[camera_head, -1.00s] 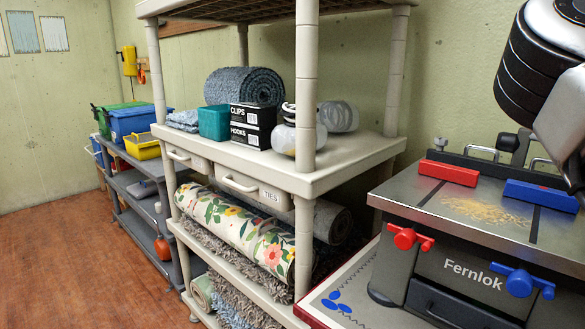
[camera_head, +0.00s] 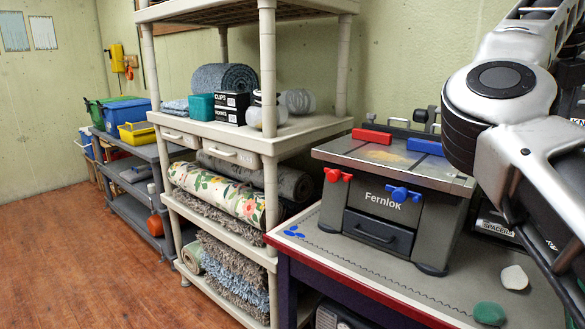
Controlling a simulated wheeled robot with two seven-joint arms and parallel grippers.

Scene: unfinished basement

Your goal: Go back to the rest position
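Part of my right arm (camera_head: 500,105) shows at the right edge, in front of the workbench (camera_head: 375,285). Its gripper is out of the picture, so I cannot see whether it holds anything. My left arm and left gripper are not in view.
A grey Fernlok machine (camera_head: 395,187) with red and blue clamps stands on the workbench. A green stone-like piece (camera_head: 489,313) and a pale one (camera_head: 514,278) lie near its front. A beige shelf unit (camera_head: 272,135) stands left of the bench. The wooden floor (camera_head: 75,260) at left is open.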

